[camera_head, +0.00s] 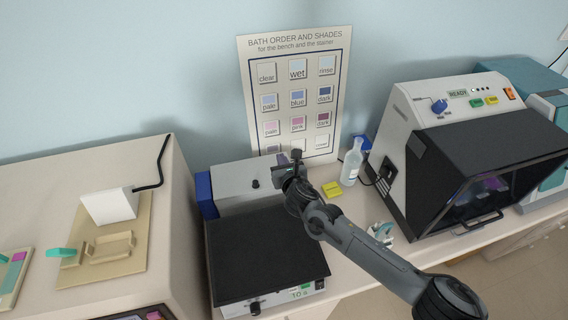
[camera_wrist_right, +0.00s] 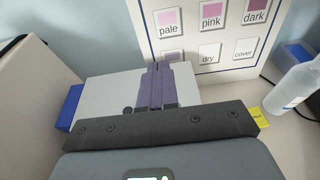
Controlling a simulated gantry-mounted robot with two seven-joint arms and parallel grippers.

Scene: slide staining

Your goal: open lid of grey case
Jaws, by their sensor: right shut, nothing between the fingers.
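The grey case (camera_head: 232,180) stands in the middle of the bench in the head view. A flat black panel (camera_head: 262,250) covers its front part; I take this to be the lid, and it looks down. The case's pale grey rear part also shows in the wrist view (camera_wrist_right: 110,92). My right gripper (camera_head: 294,160) is over the rear right of the case, shut and empty. Its fingers (camera_wrist_right: 158,72) in the wrist view point toward the back wall; whether they touch the case I cannot tell. The gripper body hides the black panel there. My left gripper is out of view.
A shade chart (camera_head: 295,95) stands close behind the case. A beige cabinet (camera_head: 170,220) stands close on the left.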

